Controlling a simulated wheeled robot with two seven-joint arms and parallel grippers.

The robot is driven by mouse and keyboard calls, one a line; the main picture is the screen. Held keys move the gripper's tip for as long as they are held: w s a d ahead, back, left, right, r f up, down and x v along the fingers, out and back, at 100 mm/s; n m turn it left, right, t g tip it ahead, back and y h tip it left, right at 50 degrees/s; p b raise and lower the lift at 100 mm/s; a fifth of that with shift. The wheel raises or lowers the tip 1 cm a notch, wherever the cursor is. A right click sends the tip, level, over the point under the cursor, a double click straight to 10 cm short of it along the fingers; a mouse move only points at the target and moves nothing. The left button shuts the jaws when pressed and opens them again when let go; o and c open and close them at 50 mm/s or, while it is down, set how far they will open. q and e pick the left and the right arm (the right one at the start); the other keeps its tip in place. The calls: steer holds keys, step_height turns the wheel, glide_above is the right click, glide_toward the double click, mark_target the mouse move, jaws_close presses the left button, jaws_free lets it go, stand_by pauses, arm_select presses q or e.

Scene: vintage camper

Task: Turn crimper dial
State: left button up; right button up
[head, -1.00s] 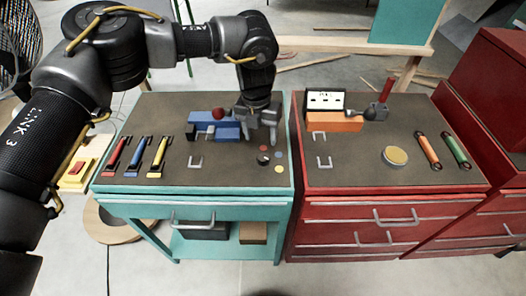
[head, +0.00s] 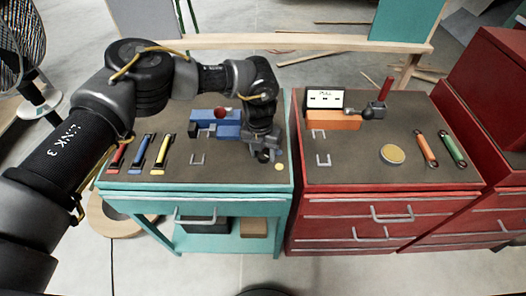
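The blue crimper (head: 229,126), with a red ball on top (head: 220,113), sits on the brown top of the teal cart (head: 180,172). A small dark round dial (head: 263,157) lies to its right, near the cart's front right corner, mostly hidden under my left gripper (head: 266,153). A yellow dot (head: 279,167) shows beside it; other coloured marks there are covered. My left gripper points down over the dial. I cannot tell whether its fingers are apart, shut or touching the dial. My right gripper is out of view.
A red, a blue and a yellow tool (head: 160,152) lie at the cart's left. The red cart (head: 380,178) at the right holds an orange block (head: 335,120) and a round tin (head: 392,154).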

arm_select(q)
steer(key=c, duration=0.6)
steer(key=shift+c, duration=0.2)
